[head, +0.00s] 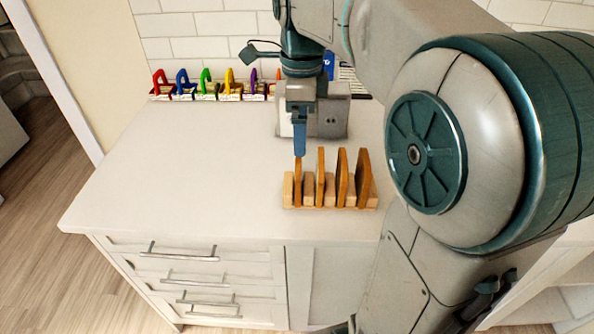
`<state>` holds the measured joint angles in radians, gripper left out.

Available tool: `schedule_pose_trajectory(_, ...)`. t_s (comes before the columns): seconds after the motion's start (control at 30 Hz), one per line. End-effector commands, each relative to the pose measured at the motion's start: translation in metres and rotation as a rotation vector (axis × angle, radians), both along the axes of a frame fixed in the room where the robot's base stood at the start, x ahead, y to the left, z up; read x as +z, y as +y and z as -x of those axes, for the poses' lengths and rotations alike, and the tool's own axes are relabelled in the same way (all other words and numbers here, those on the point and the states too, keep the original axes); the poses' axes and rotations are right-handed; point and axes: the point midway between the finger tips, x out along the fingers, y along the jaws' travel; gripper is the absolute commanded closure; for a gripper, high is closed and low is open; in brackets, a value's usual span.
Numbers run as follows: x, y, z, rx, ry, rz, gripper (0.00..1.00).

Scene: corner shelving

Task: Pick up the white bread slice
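Several bread slices stand upright on edge in a wooden rack (330,203) near the counter's front edge. They look orange-brown, and I see mostly their edges, so I cannot tell which one is the white bread slice. The leftmost slice (298,180) is right below my gripper (300,152). My gripper points straight down, with its blue fingertips at the top edge of that slice. I see the fingers from the side, one covering the other, so I cannot tell whether they are open or shut on it. The other slices (342,175) stand to the right.
A grey toaster-like box (330,120) stands behind my gripper. A row of small boxes with coloured handles (206,88) lines the tiled back wall. The white counter (180,180) is clear on the left. My large arm covers the right side.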

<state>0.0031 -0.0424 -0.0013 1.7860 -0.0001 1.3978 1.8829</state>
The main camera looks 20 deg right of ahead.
Motion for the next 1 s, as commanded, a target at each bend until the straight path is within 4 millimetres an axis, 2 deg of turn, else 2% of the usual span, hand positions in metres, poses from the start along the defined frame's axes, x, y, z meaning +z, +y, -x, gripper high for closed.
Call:
schedule_pose_trajectory(0.2,-0.046,0.000,0.001,0.000,0.006,0.000,0.00)
schedule_pose_trajectory(0.3,-0.062,0.000,0.001,0.001,0.003,0.000,0.00)
schedule_pose_trajectory(0.57,-0.081,0.001,0.001,0.002,0.002,0.000,0.00)
schedule_pose_trajectory(0.83,-0.120,0.004,0.001,0.002,0.003,0.000,0.00)
schedule_pose_trajectory(1.0,-0.128,0.004,0.001,0.002,0.001,0.000,0.00)
